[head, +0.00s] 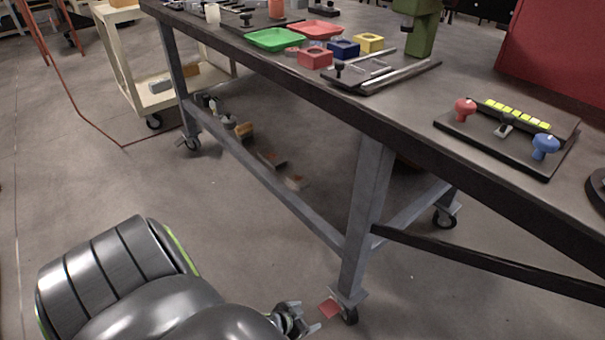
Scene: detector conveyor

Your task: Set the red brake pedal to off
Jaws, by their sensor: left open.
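The red brake pedal (329,308) is a small flat red plate at the caster wheel (349,315) under the near leg of the workbench (372,190). It sits low, close to the floor, on the left side of the wheel. I cannot tell its exact tilt. My left gripper (304,318) is at the bottom of the head view, just left of the pedal in the picture. Its fingers are apart and nothing shows between them. I cannot tell if a finger touches the pedal. My right gripper is not in view.
A lower rail (270,190) and a dark crossbar (480,262) run from the bench leg. The bench top holds trays, coloured blocks and a panel with red (465,109) and blue (545,145) knobs.

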